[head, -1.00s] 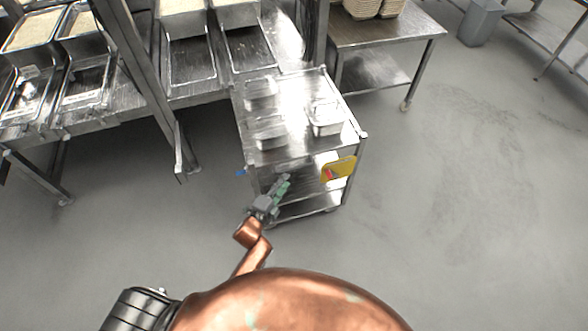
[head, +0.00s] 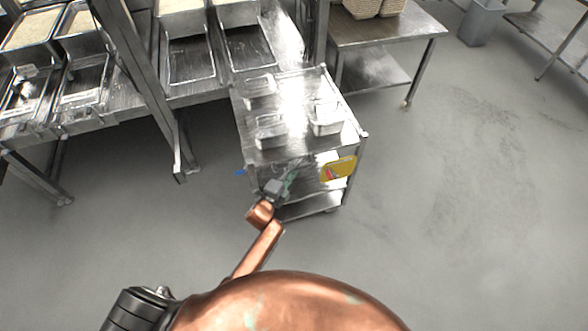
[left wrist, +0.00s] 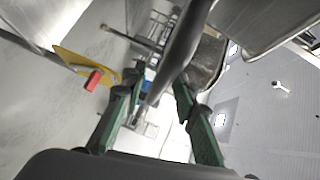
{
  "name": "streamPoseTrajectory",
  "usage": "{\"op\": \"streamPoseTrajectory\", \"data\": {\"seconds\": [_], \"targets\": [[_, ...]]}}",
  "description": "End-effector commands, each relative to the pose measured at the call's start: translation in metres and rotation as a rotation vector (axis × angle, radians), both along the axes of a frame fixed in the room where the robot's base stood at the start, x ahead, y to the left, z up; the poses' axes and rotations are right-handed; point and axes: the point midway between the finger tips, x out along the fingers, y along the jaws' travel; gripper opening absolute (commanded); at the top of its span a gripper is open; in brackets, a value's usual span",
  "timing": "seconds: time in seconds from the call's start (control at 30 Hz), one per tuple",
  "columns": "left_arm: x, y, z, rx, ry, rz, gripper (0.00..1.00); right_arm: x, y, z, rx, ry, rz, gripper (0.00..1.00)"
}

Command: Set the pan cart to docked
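The pan cart (head: 252,152) is a steel trolley standing mid-view, just right of the counter post. It carries several small steel pans (head: 328,117) on top. A yellow plate with a red part (head: 338,169) is at its near side and also shows in the left wrist view (left wrist: 75,62). My left gripper (head: 291,173) is at the cart's near side, below the top edge. In the left wrist view its green fingers (left wrist: 157,84) are apart, with a dark metal bar (left wrist: 178,50) passing between or just beyond them; contact cannot be told. My right gripper is out of view.
A steel counter (head: 120,116) with food pans runs along the upper left. A side table (head: 385,35) with baskets stands behind the cart. A grey bin (head: 482,22) is at the upper right. A small blue mark (head: 241,172) lies left of the cart. Floor to the right is clear.

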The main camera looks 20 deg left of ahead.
Motion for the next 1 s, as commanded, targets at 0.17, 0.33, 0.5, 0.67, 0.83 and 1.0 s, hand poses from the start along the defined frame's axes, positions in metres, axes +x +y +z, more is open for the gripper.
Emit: {"op": "streamPoseTrajectory", "data": {"seconds": [0.17, 0.33, 0.5, 0.67, 0.83, 1.0], "targets": [[-0.0002, -0.0001, -0.0002, 0.0, 0.0, 0.0, 0.13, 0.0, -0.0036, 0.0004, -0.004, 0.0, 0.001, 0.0], [-0.0003, 0.0, -0.0003, 0.0, 0.0, 0.0, 0.02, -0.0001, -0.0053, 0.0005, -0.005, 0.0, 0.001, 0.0], [-0.0004, 0.0001, -0.0003, 0.0, 0.0, 0.0, 0.0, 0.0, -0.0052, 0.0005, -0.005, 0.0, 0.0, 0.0], [-0.0004, 0.0002, -0.0003, 0.0, 0.0, 0.0, 0.0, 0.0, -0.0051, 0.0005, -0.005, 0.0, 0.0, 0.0], [-0.0005, 0.0003, -0.0004, 0.0, 0.0, 0.0, 0.0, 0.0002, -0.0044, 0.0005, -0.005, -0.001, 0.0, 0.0], [-0.002, 0.0028, -0.0003, 0.001, 0.001, 0.001, 0.0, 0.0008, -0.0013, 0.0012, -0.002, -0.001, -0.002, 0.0]]}}
